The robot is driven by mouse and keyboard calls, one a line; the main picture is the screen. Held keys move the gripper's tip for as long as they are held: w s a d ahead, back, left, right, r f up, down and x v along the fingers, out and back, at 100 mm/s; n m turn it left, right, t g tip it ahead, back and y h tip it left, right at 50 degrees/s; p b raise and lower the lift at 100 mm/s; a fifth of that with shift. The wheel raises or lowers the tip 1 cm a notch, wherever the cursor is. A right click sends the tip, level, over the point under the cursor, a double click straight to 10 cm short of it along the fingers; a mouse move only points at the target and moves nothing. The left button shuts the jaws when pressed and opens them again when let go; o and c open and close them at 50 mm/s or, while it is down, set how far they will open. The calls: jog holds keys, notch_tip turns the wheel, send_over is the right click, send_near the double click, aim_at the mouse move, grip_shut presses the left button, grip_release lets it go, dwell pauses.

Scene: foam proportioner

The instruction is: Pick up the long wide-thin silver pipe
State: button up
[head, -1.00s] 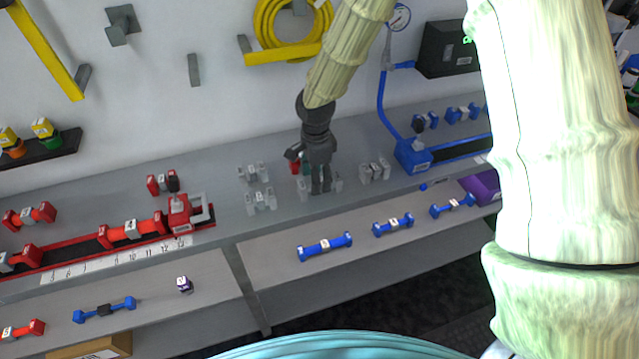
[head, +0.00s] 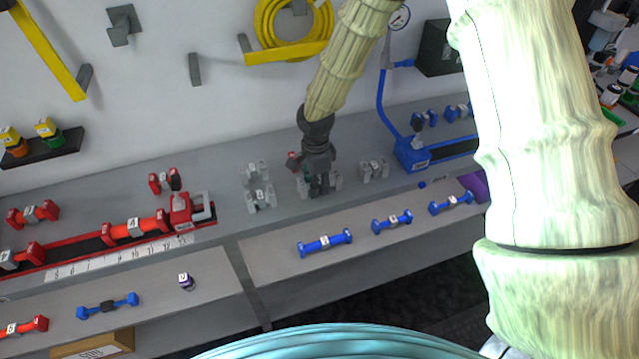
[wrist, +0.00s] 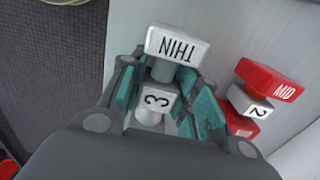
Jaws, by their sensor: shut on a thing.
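My gripper (wrist: 165,100) is shut on a silver pipe (wrist: 178,46) in the wrist view. The pipe stands between the teal finger pads. In the head view my gripper (head: 318,188) points down at the grey bench, among short silver pipes. The held pipe is mostly hidden there, and I cannot tell whether it is off the bench.
A red piece (wrist: 268,80) marked MID and 2 stands close to the right finger. Silver pipes stand to the left (head: 262,197) and right (head: 375,169) of my gripper. Blue pipes (head: 325,242) lie on the lower shelf. A red fixture (head: 185,210) is further left, a blue one (head: 411,155) to the right.

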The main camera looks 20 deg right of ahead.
jog(key=shift+r, duration=0.1)
jog(key=shift+w+r+b, duration=0.1)
jog(key=shift+r+b, duration=0.5)
jog(key=shift+r, duration=0.3)
jog(key=shift+s+a+r+b, duration=0.2)
jog(key=shift+s+r+b, duration=0.3)
jog(key=shift+r, duration=0.2)
jog(key=s+a+r+b, duration=0.2)
jog(key=s+a+b, duration=0.35)
jog(key=s, duration=0.75)
jog(key=s+r+p, duration=0.2)
jog(key=r+p, duration=0.5)
jog(key=s+a+r+p, duration=0.1)
jog(key=s+r+p, duration=0.2)
jog(key=r+p, duration=0.3)
jog(key=shift+s+r+p, duration=0.25)
jog(key=shift+r+p, duration=0.1)
jog(key=shift+p, duration=0.7)
jog(key=shift+a, duration=0.1)
